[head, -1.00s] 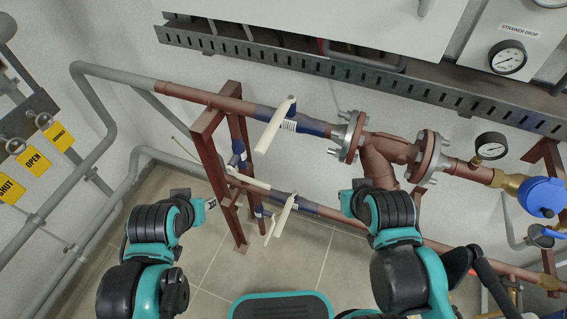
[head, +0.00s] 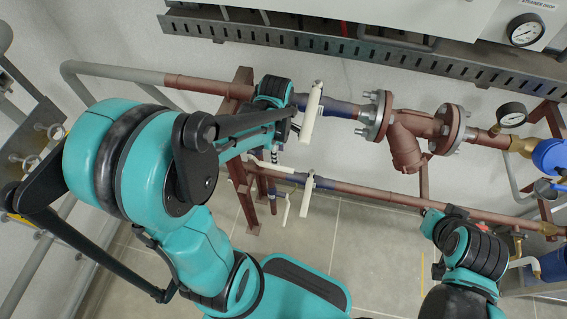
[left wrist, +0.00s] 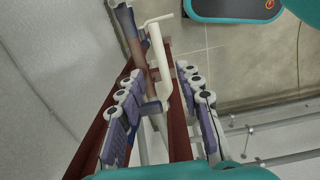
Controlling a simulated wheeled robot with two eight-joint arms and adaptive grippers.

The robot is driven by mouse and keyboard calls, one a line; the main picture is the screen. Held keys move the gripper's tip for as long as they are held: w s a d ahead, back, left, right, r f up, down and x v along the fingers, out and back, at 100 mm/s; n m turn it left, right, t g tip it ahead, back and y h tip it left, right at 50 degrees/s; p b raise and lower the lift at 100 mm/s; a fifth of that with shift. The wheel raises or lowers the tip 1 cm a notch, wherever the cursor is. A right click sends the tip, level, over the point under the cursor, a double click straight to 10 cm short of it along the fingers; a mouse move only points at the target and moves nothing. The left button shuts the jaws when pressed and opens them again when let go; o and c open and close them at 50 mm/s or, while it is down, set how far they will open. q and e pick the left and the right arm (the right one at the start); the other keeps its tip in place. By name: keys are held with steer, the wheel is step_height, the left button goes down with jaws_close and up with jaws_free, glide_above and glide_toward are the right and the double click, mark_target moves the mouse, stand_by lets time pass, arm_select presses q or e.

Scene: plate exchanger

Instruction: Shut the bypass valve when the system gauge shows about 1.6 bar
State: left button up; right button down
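Several white lever valves sit on the blue-banded pipes in the head view: an upper lever (head: 312,112), a lower lever (head: 307,195) and a smaller one (head: 286,210). No label shows which is the bypass valve. My left gripper (left wrist: 158,75) is open in the left wrist view, with a white lever (left wrist: 159,70) between its fingers; I cannot tell if they touch. In the head view its fingers are mostly hidden at the pipe frame. A gauge (head: 512,113) sits on the upper pipe; its needle is too small to read. My right gripper (head: 432,220) is low at right, fingers unclear.
A red-brown frame (head: 240,92) stands beside my left gripper. A flanged strainer (head: 405,150) is right of the upper lever. A second gauge (head: 525,30) is at top right. A slotted grey rail (head: 400,57) runs above the pipes. The floor below is clear.

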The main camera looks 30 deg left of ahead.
mark_target(270, 164)
arm_select(q)
step_height(270, 164, down, 8)
steer(key=b, duration=0.3)
steer(key=shift+a+b, duration=0.1)
steer(key=shift+b, duration=0.2)
steer(key=shift+r, duration=0.1)
jaws_close()
steer(key=shift+s, duration=0.1)
